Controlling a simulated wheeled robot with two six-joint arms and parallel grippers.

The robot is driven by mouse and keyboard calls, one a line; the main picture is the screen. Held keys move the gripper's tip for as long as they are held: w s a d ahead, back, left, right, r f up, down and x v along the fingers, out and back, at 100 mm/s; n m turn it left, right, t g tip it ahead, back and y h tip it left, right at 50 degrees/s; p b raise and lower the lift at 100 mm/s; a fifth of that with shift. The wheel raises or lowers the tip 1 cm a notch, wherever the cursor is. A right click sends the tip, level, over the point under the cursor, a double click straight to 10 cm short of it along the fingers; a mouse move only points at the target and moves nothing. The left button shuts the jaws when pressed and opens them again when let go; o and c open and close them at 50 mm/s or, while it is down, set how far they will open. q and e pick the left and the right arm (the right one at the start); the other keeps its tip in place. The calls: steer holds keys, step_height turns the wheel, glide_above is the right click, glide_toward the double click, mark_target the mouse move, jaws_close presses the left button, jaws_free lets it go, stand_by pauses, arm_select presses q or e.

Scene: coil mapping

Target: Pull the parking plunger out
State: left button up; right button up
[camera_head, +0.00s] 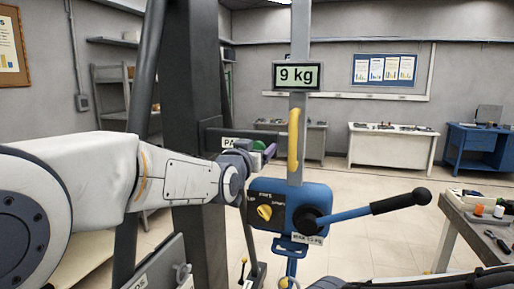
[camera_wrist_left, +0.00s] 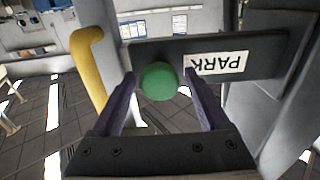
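The parking plunger shows as a round green knob (camera_head: 259,145) on a dark bar with a PARK label (camera_head: 228,142), beside the tall dark column. In the left wrist view the green knob (camera_wrist_left: 160,82) sits in front of the bar, and the PARK label (camera_wrist_left: 215,64) appears upside down. My left gripper (camera_head: 268,151) is at the knob. In the left wrist view its two purple fingers (camera_wrist_left: 160,76) stand apart, one on each side of the knob, with a visible gap on both sides. The plunger's shaft is hidden behind the knob. My right gripper is not in view.
A yellow handle (camera_head: 293,140) on a grey post stands just right of the gripper, under a 9 kg display (camera_head: 298,76). Below is a blue control box (camera_head: 270,207) with a yellow knob and a black-gripped lever (camera_head: 400,201). A tool bench (camera_head: 478,220) stands at right.

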arm_select(q)
jaws_close()
stand_by(1.2)
